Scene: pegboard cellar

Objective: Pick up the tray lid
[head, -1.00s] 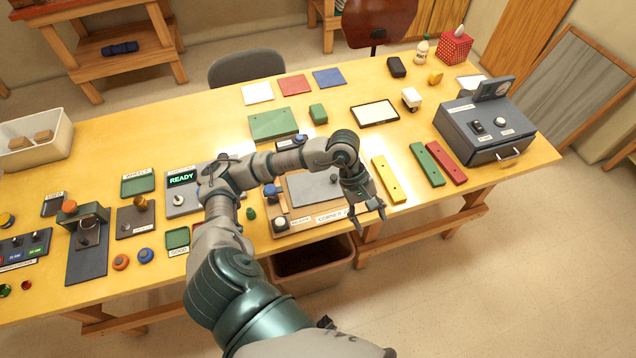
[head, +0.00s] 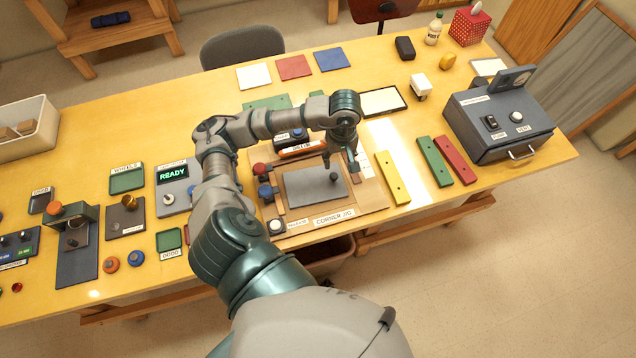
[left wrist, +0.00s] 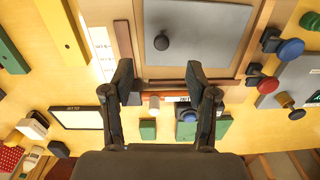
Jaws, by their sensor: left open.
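A flat grey plate with a dark round knob, which looks like the tray lid (head: 308,187), lies in the wooden corner jig (head: 345,211). In the left wrist view the lid (left wrist: 205,45) is near the top, with its knob (left wrist: 161,42) left of centre. My left gripper (head: 341,162) is open and empty above the jig, just beyond the knob in the head view. In the left wrist view its spread fingertips (left wrist: 160,82) are beside the lid's edge, with the knob off from them. My right gripper is not in view.
Yellow (head: 393,178), green (head: 435,167) and red (head: 461,160) bars lie right of the jig. A dark machine (head: 500,120) stands farther right. Red and blue knobs (head: 264,191) rise at the jig's left side. The READY box (head: 173,190) is left of my arm.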

